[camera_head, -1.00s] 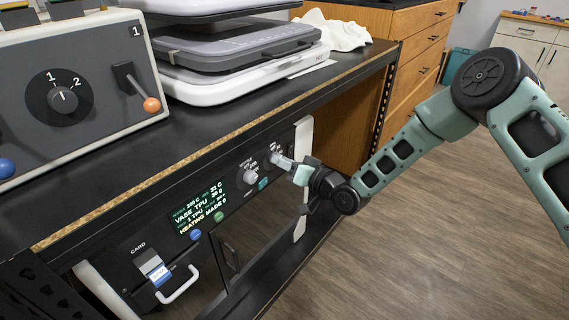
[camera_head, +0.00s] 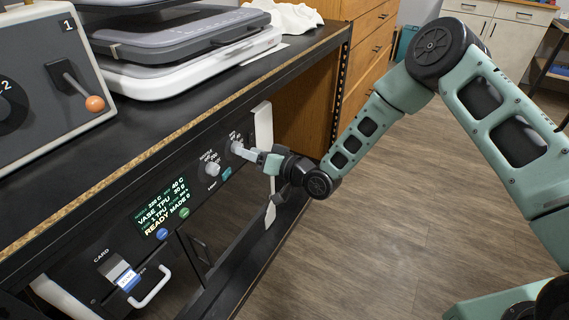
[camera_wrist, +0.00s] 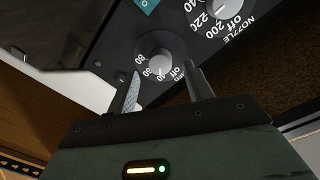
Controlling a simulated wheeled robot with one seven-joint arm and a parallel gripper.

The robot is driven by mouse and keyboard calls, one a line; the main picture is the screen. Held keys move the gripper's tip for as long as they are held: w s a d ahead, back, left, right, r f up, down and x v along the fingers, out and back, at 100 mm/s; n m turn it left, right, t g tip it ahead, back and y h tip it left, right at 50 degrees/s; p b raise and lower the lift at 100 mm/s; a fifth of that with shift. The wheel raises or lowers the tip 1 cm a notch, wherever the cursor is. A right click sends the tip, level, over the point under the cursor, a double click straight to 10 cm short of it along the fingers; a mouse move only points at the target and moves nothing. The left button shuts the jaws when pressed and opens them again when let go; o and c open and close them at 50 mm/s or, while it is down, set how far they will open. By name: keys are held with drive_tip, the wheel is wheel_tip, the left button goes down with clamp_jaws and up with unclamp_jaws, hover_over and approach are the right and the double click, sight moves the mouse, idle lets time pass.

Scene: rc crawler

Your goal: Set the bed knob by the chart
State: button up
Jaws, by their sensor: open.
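The bed knob (camera_wrist: 160,64) is a small grey round knob on the printer's dark front panel, ringed by white marks including 60, 80 and off. My gripper (camera_wrist: 162,76) is open, with one finger on each side of the knob. I cannot tell whether the fingers touch it. The knob's exact setting is unclear. The display (camera_head: 164,205) shows VASE TPU and READY. I see no chart that I can identify.
The nozzle knob (camera_head: 212,169) is close to the left of the bed knob, and it shows in the wrist view (camera_wrist: 222,10). A teal label (camera_head: 227,173) sits below. A card slot (camera_head: 122,276) and white handle (camera_head: 152,288) are at lower left. The bench top overhangs the panel.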

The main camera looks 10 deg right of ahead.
drive_tip(key=v, duration=1.5)
drive_tip(key=shift+d, duration=0.15)
drive_tip(key=s+d+r+n+g+h, duration=0.15)
drive_tip(key=s+r+g+h, duration=0.3)
drive_tip(key=s, duration=0.45)
drive_tip(key=s+r+n+g+h, duration=0.25)
drive_tip(key=s+r+h, duration=0.2)
drive_tip(key=s, duration=0.45)
drive_tip(key=s+r+n+g+h, duration=0.1)
drive_tip(key=s+r+g+h, duration=0.35)
drive_tip(key=s, duration=0.55)
wheel_tip(320, 180, up, 15)
drive_tip(key=p, duration=1.5)
drive_tip(key=shift+d+r+m+y, duration=0.25)
drive_tip(key=shift+d+m+y, duration=0.05)
drive_tip(key=shift+d+y, duration=0.05)
